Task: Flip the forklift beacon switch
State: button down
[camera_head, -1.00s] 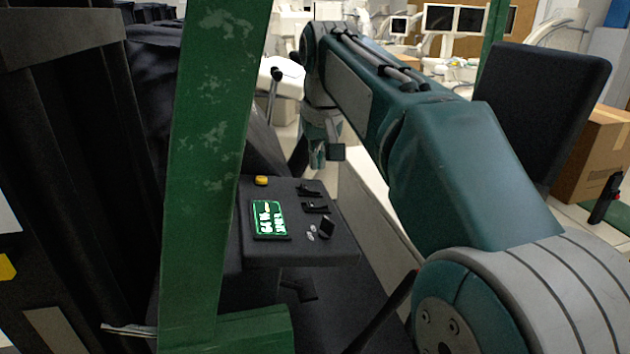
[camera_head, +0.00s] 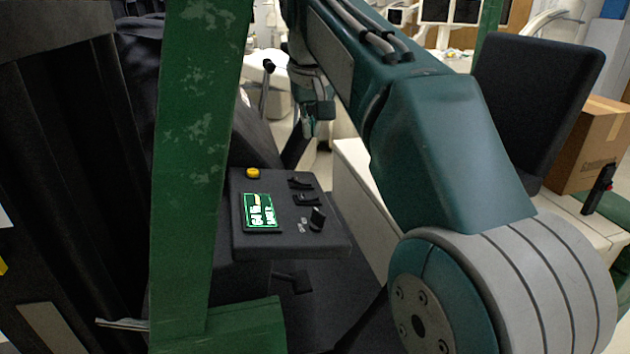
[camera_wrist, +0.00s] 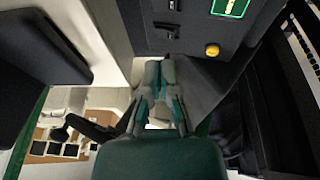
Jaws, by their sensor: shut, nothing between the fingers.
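The forklift's dark control panel (camera_head: 285,240) shows in the head view, with a lit green-edged screen (camera_head: 262,212), a yellow knob (camera_head: 252,173), two small black switches (camera_head: 300,183) and a raised black piece (camera_head: 317,217). I cannot tell which one is the beacon switch. The wrist view shows the panel (camera_wrist: 205,35) at the top, with a black switch (camera_wrist: 166,29) and the yellow knob (camera_wrist: 212,49). My gripper (camera_wrist: 161,68) is shut and empty, its tips appearing just below that switch in the picture. In the head view, my gripper (camera_head: 309,127) is beyond the panel's far edge, apart from it.
A green forklift post (camera_head: 195,160) stands left of the panel. A black seat back (camera_head: 540,105) and a cardboard box (camera_head: 592,145) are on the right. A pale surface (camera_head: 365,190) lies right of the panel.

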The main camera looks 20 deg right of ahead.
jog(key=shift+a+f, duration=0.1)
send_near(314, 196)
jog(key=x, duration=0.7)
jog(key=shift+w+a+f, duration=0.2)
jog(key=shift+w, duration=0.1)
jog(key=shift+f, duration=0.1)
jog(key=shift+s+d+f+y, duration=0.1)
jog(key=shift+d+f+y, duration=0.25)
jog(key=shift+f+y, duration=0.3)
